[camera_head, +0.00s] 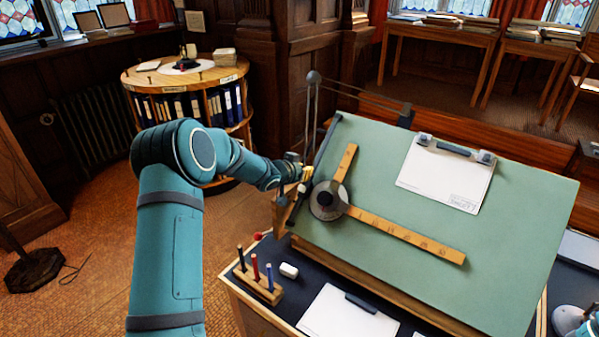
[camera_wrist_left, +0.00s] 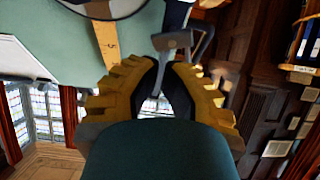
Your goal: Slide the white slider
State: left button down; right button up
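I cannot make out a white slider for certain in either view. The green drafting board (camera_head: 540,215) is tilted, with a dark rail (camera_head: 331,133) along its left edge. A round dark dial head (camera_head: 327,200) with two wooden rulers (camera_head: 405,233) lies on it. My left gripper (camera_head: 303,174) is at the board's left edge, beside the rail and close to the dial. In the left wrist view its yellow and black fingers (camera_wrist_left: 161,68) point at a grey metal bracket (camera_wrist_left: 172,43). Whether they touch or grip it is unclear. My right gripper is out of view.
A clipboard with white paper (camera_head: 445,175) lies on the board. Below it, the dark desk holds a wooden pen holder (camera_head: 259,284), a white eraser (camera_head: 289,270) and another clipboard (camera_head: 345,315). Thin linkage arms with a grey ball joint (camera_head: 313,77) rise behind my gripper.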

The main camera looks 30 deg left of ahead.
aim_at(311, 183)
pick_arm(q)
jog(key=x, duration=0.5)
jog(key=shift+w, duration=0.15)
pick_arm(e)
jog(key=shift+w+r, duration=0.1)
pick_arm(q)
jog(key=shift+w+f, duration=0.1)
jog(key=shift+f, duration=0.25)
jog(key=shift+s+f+b, duration=0.4)
jog(key=shift+s+f, duration=0.3)
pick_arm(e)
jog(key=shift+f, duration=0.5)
pick_arm(q)
jog(key=shift+s+a+f, duration=0.15)
jog(key=shift+s+f, duration=0.4)
jog(key=shift+s, duration=0.05)
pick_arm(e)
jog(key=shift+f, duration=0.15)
